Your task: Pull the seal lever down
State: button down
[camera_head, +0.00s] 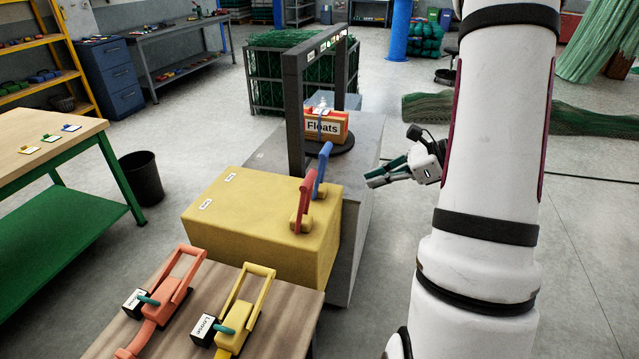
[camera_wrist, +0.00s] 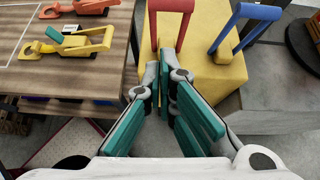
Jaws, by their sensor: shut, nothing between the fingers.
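A red lever (camera_head: 304,205) and a blue lever (camera_head: 322,170) stand upright on a yellow box (camera_head: 262,212). Two small labels on the box are too small to read, so I cannot tell which lever is the seal lever. My gripper (camera_head: 369,181) is shut and empty, to the right of both levers in the head view and apart from them. In the wrist view my gripper (camera_wrist: 166,58) points toward the yellow box (camera_wrist: 210,75), with the red lever (camera_wrist: 171,5) just beyond the fingertips and the blue lever (camera_wrist: 245,12) to their right.
A wooden table (camera_head: 285,325) in front holds a red clamp (camera_head: 170,295) and a yellow clamp (camera_head: 245,315). A grey frame (camera_head: 293,115) stands behind the levers beside a "Floats" box (camera_head: 327,124). A grey block (camera_head: 350,225) adjoins the yellow box. Floor to the right is open.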

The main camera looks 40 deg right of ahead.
jog(key=shift+s+d+f+m, duration=0.1)
jog(key=shift+d+f+m, duration=0.1)
jog(key=shift+d+m, duration=0.15)
jog(key=w+r+p+x, duration=0.1)
jog(key=r+p+x, duration=0.1)
jog(key=x, duration=1)
jog(key=shift+w+a, duration=0.55)
